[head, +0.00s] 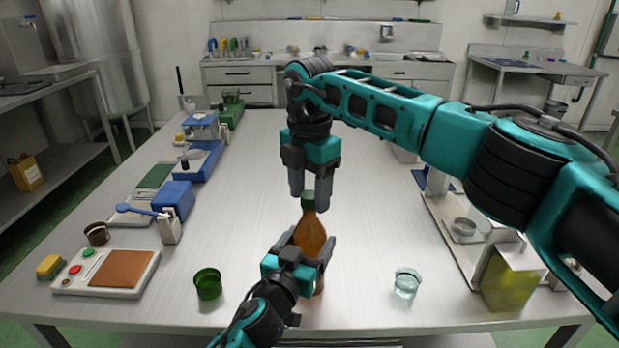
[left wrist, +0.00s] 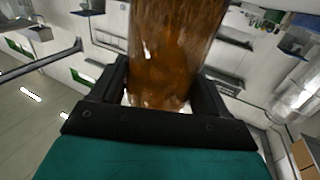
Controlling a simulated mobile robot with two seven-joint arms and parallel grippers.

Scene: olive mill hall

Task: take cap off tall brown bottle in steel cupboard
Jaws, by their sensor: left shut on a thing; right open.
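The tall brown bottle (head: 311,230) stands upright over the front middle of the steel table, with a green cap (head: 308,199) on its neck. My left gripper (head: 309,250) is shut on the bottle's body from the front; the left wrist view also shows the amber bottle (left wrist: 172,50) between the fingers (left wrist: 165,95). My right gripper (head: 310,197) points down from above and is open, its fingers appearing on either side of the cap. I cannot tell whether they touch it. The bottle's base is partly hidden by my left gripper.
A green cup (head: 208,284) stands left of the bottle and a clear glass (head: 406,283) right of it. A yellow-green container (head: 512,278) stands at the right. A steel cupboard (head: 240,76) is at the back wall. The table's middle is clear.

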